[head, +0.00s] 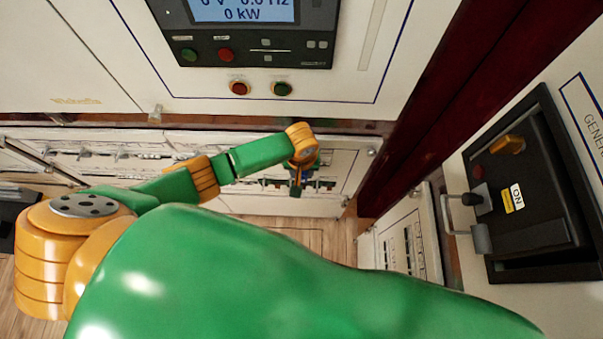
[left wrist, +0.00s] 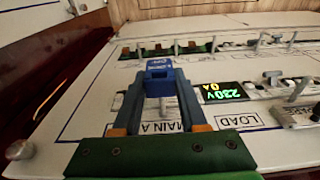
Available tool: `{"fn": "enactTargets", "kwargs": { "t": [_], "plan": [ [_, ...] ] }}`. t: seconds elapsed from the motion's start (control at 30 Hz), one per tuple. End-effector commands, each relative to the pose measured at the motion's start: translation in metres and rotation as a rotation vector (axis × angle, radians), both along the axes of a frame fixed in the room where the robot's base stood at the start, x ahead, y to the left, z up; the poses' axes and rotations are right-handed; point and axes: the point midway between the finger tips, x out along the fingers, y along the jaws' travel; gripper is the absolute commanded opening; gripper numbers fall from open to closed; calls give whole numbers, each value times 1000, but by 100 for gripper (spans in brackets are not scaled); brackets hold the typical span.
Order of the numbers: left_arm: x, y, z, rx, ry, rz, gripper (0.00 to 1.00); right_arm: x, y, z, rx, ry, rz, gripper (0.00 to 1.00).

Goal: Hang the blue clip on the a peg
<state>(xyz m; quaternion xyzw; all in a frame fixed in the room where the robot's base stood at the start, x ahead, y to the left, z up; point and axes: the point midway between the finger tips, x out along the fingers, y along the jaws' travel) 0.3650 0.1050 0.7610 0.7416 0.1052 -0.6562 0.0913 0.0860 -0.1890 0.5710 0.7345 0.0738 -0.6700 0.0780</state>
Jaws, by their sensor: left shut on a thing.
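The blue clip (left wrist: 160,72) is a small block with pale lettering, held between the fingertips of my left gripper (left wrist: 158,82) in the left wrist view. The gripper is shut on it, in front of the white breaker panel. A short grey peg-like rod (left wrist: 171,106) shows below the clip, beside the "MAIN A" label (left wrist: 172,127). I cannot tell whether clip and rod touch. In the head view my left gripper (head: 297,185) points down at the lower panel; the clip is too small there to make out. My right gripper is not in view.
A lit "230V 0A" display (left wrist: 222,92) and a "LOAD" label (left wrist: 238,121) sit right of the clip. Several switches and rods line the panel beyond. A dark red post (head: 425,110) and a generator switch box (head: 535,190) stand at right in the head view.

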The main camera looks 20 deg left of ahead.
Motion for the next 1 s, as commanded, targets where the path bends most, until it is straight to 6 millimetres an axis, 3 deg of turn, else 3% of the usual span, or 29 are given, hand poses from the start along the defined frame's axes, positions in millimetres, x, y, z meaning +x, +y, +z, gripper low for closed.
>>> {"fn": "enactTargets", "kwargs": {
  "t": [1.0],
  "plan": [
    [24, 7, -1, -1, 0, -1, 0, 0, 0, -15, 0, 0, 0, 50]
  ]
}}
